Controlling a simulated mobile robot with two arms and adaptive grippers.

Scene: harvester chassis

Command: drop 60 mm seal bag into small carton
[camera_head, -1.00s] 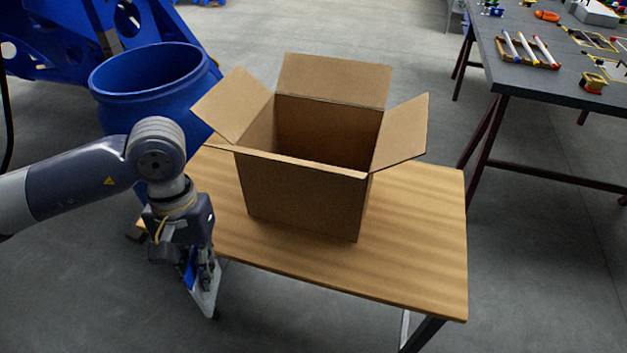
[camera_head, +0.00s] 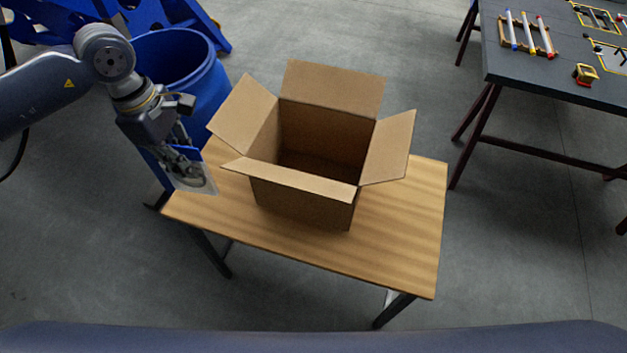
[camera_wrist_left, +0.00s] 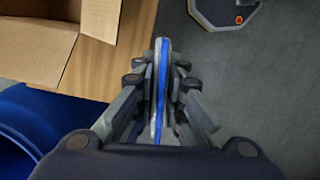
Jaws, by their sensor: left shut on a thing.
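The small carton (camera_head: 303,205) is an open brown cardboard box with its flaps spread, standing on a wooden table. My left gripper (camera_head: 184,156) is left of the carton, near the table's left end. It is shut on the seal bag (camera_head: 195,177), a clear flat bag with a blue top edge that hangs below the fingers. In the left wrist view the bag (camera_wrist_left: 162,85) shows edge-on between the fingers, and part of the carton (camera_wrist_left: 38,45) is at the upper left. My right gripper does not show.
The wooden table (camera_head: 400,235) has bare room right of the carton. A blue barrel (camera_head: 205,85) stands behind my left gripper. A dark workbench (camera_head: 555,75) with several small items is at the upper right.

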